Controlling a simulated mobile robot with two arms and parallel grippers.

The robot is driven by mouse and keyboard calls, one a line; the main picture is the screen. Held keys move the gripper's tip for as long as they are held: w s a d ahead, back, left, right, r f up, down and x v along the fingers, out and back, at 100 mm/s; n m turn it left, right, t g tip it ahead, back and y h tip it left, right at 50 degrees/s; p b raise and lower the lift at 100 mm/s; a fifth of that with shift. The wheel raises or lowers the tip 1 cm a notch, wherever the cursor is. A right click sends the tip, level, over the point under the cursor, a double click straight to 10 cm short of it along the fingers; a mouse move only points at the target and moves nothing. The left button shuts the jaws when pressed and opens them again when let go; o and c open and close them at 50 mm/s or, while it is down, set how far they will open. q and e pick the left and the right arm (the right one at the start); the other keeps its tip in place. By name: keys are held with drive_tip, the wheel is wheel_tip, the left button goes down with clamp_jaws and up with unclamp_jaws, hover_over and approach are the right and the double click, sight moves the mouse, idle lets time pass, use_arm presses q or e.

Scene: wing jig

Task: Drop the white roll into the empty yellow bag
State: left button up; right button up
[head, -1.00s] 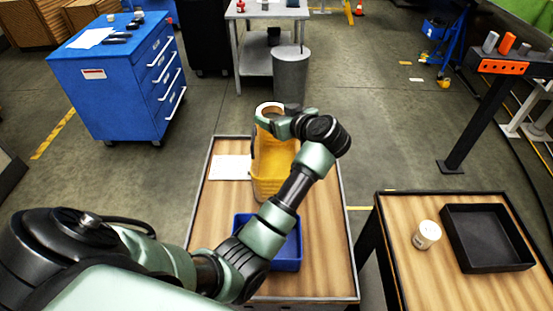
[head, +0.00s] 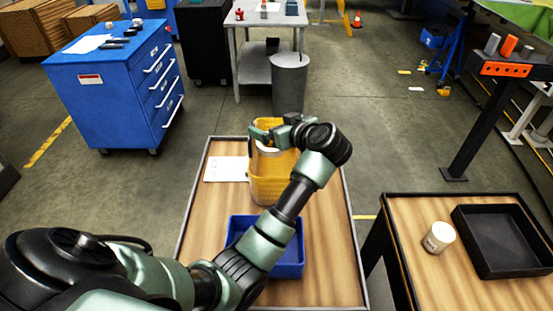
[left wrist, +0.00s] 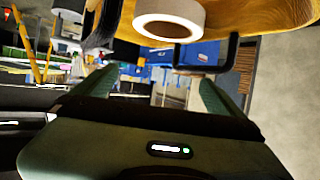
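The yellow bag (head: 270,190) stands upright on the wooden table, its upper part partly hidden by my left gripper. My left gripper (head: 268,134) is at the bag's top, with its fingers apart. The white roll (head: 268,148) shows as a pale patch just below the fingers, against the yellow of the bag. In the left wrist view the white roll (left wrist: 170,20) with its brown core lies against the yellow bag (left wrist: 255,15), beyond the spread fingers. How deep it sits is hidden. My right gripper is not in view.
A blue bin (head: 290,258) stands nearer on the same table, partly under my left arm. A white paper (head: 225,169) lies left of the bag. The right table holds a white container (head: 438,237) and a black tray (head: 500,245). A grey bin (head: 289,85) stands behind.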

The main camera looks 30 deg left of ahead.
use_arm(q)
drive_tip(key=shift+d, duration=0.15)
drive_tip(key=shift+s+d+r, duration=0.1)
drive_tip(key=shift+s+d, duration=0.05)
drive_tip(key=shift+d, duration=0.15)
drive_tip(key=b+v, duration=0.1)
drive_tip(key=v, duration=0.6)
drive_tip(key=shift+a, duration=0.1)
